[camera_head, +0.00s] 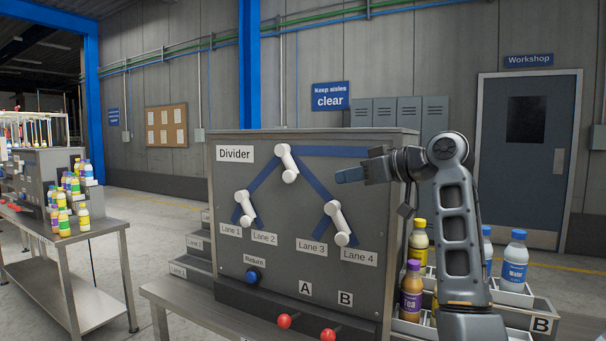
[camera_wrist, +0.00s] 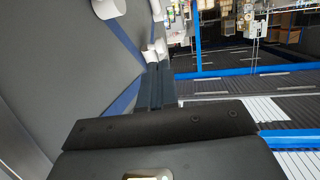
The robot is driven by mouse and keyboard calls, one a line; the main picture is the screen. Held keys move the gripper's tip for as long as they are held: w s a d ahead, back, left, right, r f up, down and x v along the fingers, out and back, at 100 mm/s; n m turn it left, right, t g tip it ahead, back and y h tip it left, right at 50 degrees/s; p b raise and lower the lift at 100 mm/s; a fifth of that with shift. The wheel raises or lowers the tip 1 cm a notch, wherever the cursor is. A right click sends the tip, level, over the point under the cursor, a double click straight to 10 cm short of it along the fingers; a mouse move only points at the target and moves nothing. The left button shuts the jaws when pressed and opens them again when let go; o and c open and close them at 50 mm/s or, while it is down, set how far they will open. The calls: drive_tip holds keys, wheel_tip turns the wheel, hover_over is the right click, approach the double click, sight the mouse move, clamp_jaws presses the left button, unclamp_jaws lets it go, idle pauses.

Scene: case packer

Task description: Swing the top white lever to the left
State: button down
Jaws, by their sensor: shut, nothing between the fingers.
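The top white lever (camera_head: 287,164) is mounted high on the grey Divider panel (camera_head: 226,180), where blue lines meet. Its lower end leans slightly right. My gripper (camera_head: 345,176) is shut and empty, to the right of this lever and in front of the panel, pointing left, with a gap between them. In the wrist view, my dark fingers (camera_wrist: 157,85) lie together, and a white lever part (camera_wrist: 156,50), seemingly the top lever, shows just beyond their tips. Two lower white levers, left (camera_head: 245,207) and right (camera_head: 340,224), both have lower ends to the right.
A blue button (camera_head: 253,276) and two red knobs (camera_head: 284,321) are low on the panel and its front. Bottles (camera_head: 515,257) stand in trays at the right, behind my arm. A bench with bottles (camera_head: 62,240) is at the left. Space before the panel's upper left looks clear.

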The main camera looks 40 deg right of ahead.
wheel_tip(320, 180, up, 3)
drive_tip(key=p, duration=0.3)
approach(293, 176)
drive_tip(key=shift+n, duration=0.3)
drive_tip(key=x, duration=0.6)
drive_tip(key=shift+w, duration=0.4)
drive_tip(key=shift+f, duration=0.15)
